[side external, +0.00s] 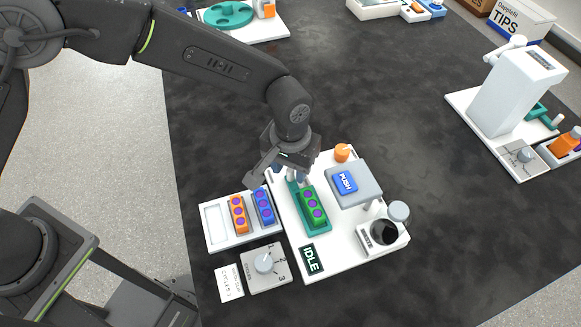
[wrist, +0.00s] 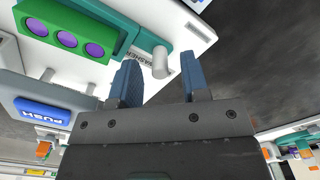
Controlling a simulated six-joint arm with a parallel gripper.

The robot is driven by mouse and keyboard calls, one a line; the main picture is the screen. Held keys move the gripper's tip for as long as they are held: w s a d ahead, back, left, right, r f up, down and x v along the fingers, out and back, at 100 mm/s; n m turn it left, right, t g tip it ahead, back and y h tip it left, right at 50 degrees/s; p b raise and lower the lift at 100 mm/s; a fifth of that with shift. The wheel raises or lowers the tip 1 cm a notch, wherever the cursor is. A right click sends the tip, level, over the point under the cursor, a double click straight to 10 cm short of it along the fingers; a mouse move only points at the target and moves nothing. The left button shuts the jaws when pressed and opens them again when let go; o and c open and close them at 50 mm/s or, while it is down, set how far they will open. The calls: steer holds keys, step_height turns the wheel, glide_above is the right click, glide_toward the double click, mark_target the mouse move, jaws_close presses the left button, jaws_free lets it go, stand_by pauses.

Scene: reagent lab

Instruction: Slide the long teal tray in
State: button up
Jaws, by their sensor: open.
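The long teal tray (side external: 323,231) lies on the white station and carries a green rack (side external: 312,205) with purple-topped vials. In the wrist view the teal tray (wrist: 152,41) runs to the upper left, beside the green rack (wrist: 66,32). A pale upright peg (wrist: 161,62) stands at the tray's near end. My gripper (side external: 291,177) is over the tray's far end, partly hiding it. In the wrist view my gripper (wrist: 160,62) is open, its two blue fingers either side of the peg with gaps. I cannot tell whether a finger touches it.
A grey block with a blue PUSH button (side external: 346,182) stands right of the tray. An orange knob (side external: 342,152) is behind it, and a waste opening (side external: 384,232) is front right. A white holder (side external: 214,223) with orange and blue racks sits left. An IDLE sign (side external: 311,259) is in front.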

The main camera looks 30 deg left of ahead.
steer(key=shift+f, duration=0.55)
jaws_close()
